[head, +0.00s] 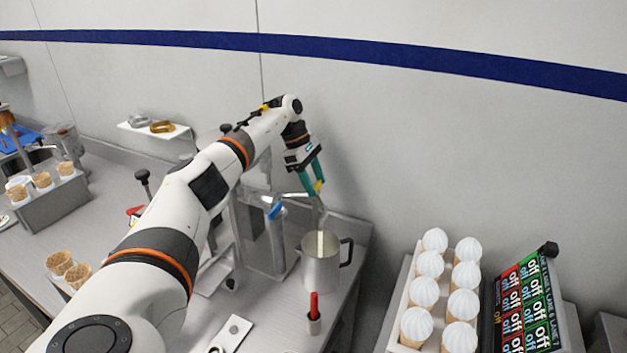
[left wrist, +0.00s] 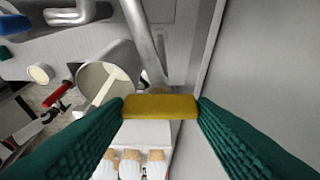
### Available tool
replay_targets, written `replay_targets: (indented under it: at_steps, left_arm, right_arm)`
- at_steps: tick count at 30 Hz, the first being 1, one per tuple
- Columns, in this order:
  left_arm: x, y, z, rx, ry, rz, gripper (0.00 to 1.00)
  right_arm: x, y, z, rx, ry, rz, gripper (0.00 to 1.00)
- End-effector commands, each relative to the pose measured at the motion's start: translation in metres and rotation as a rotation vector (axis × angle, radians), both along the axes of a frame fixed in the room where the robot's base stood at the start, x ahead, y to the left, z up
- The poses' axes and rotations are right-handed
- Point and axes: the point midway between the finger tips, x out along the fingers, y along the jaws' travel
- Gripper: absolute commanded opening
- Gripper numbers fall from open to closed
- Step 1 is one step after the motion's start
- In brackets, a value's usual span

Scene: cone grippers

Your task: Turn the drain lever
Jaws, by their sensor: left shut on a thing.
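My left gripper (head: 314,183) is at the metal drain pipe (head: 320,210) near the wall. Its green fingers are shut on a yellow lever grip (left wrist: 160,106), which spans between the fingertips in the left wrist view. I take this grip to be the drain lever; in the head view only a small yellow piece (head: 319,187) shows. A metal pitcher (head: 322,272) stands under the pipe. A pale stream (head: 320,243) runs from the pipe into it. In the left wrist view the pitcher (left wrist: 108,82) holds pale liquid. My right gripper is not in view.
A tray of cones with white tops (head: 432,268) and a panel of red and green labels (head: 528,305) stand at the right. A red-handled tool (head: 314,306) stands in front of the pitcher. The wall is close behind the pipe.

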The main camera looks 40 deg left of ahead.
Motion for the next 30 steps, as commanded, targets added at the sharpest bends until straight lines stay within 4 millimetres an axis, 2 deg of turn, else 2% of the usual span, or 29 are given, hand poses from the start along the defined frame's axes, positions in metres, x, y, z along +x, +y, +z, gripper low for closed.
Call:
replay_targets:
  at_steps: [7,8,12,23,26,30]
  left_arm:
    - [0.001,0.000,0.001,0.001,-0.004,0.001,0.28]
    - [0.001,0.000,0.001,0.001,-0.004,0.001,0.53]
    - [0.000,0.000,0.001,0.002,-0.002,0.001,0.73]
    - [0.000,0.003,0.005,0.002,-0.003,0.002,0.73]
    - [-0.002,0.008,0.016,0.002,-0.005,0.002,0.73]
    - [-0.005,0.018,0.044,0.001,-0.008,0.003,0.73]
  right_arm:
    - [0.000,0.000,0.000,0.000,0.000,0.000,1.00]
    - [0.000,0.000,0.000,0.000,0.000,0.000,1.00]
    - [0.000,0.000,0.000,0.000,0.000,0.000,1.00]
    - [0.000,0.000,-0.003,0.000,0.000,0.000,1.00]
    - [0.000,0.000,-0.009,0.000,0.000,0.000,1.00]
    - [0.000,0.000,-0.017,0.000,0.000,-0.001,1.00]
